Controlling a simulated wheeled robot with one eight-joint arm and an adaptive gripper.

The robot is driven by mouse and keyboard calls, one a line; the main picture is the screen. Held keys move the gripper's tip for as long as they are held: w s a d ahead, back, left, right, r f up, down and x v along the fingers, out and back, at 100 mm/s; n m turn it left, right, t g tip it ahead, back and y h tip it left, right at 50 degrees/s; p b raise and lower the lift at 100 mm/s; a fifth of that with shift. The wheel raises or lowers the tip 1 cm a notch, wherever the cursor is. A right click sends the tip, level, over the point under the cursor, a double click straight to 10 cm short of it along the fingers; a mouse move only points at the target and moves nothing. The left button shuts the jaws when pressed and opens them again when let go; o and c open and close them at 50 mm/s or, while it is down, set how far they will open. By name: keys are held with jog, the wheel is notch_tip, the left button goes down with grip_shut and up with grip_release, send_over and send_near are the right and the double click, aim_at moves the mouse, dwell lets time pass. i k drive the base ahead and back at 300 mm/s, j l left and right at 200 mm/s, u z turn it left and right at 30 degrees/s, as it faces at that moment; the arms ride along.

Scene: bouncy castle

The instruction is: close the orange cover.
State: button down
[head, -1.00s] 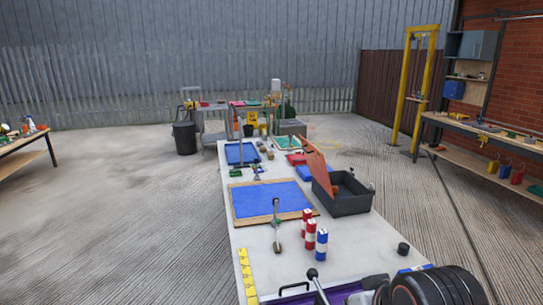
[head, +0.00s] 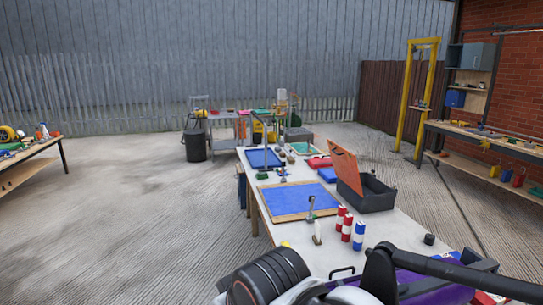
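The orange cover (head: 347,168) stands raised and tilted at the left side of a dark grey open-topped box (head: 376,199). The box sits toward the right edge of the long table, past the middle. The cover is open and the box's inside shows in part. Black and white parts that seem to be my arm fill the bottom of the head view. I cannot make out my gripper's fingers, and nothing of mine touches the cover.
The long pale table (head: 400,228) carries a blue wood-framed board (head: 298,200), several red, white and blue cylinders (head: 347,229) and a small black cylinder (head: 429,239). A purple item (head: 435,288) lies at the near end. Open floor lies left of the table.

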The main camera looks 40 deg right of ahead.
aim_at(344, 162)
jog(key=i+j+u, duration=0.1)
jog(key=i+j, duration=0.6)
jog(key=i, duration=0.15)
jog(key=i+l+z, duration=0.15)
jog(key=i+z, duration=0.85)
jog(key=i+j+z, duration=0.25)
jog(key=i+z, duration=0.25)
jog(key=k, duration=0.1)
